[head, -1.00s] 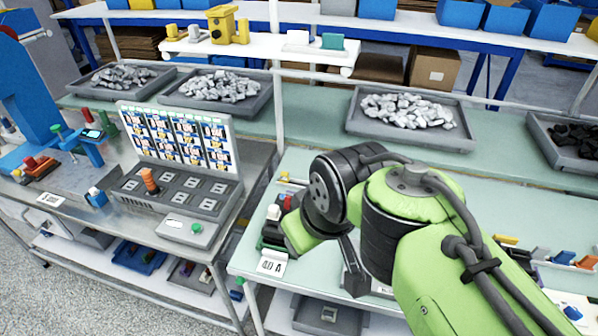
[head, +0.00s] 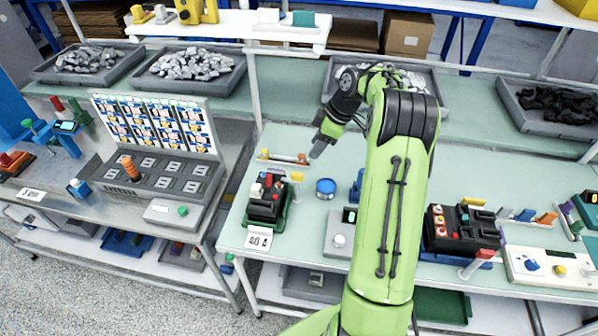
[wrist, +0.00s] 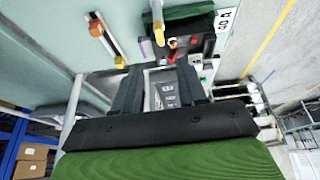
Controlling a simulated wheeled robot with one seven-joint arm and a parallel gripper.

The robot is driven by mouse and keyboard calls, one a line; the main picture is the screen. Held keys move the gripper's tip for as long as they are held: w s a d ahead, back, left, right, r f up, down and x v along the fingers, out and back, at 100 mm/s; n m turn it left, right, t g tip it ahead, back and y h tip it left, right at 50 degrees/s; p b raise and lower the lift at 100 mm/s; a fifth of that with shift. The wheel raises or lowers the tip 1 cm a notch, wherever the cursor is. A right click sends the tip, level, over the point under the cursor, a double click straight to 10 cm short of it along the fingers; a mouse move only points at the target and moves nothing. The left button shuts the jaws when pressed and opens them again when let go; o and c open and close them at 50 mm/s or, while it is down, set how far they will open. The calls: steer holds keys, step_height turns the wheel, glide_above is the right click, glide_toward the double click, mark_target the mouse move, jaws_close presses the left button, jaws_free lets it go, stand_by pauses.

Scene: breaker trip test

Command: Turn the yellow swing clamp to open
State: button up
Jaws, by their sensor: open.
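A small yellow part (head: 296,177), which looks like the swing clamp, is at the back right corner of the black-and-green breaker fixture (head: 268,203) labelled 40 A. My gripper (head: 317,150) is above the bench, behind and right of the fixture, apart from the yellow part. In the wrist view my gripper's two dark fingers (wrist: 160,84) are spread with nothing held between them. Whether the clamp is open or closed is too small to tell.
A rod with orange and yellow parts (head: 283,157) lies behind the fixture, close to my gripper. A blue round container (head: 326,187) and a grey box with a display (head: 341,236) are to the right. Trays of grey stones (head: 192,68) stand along the back.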

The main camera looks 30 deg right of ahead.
mark_target(298, 174)
steer(key=x, duration=1.3)
steer(key=shift+w+f, duration=0.1)
steer(key=shift+f, duration=0.15)
steer(key=shift+c, duration=0.4)
jaws_close()
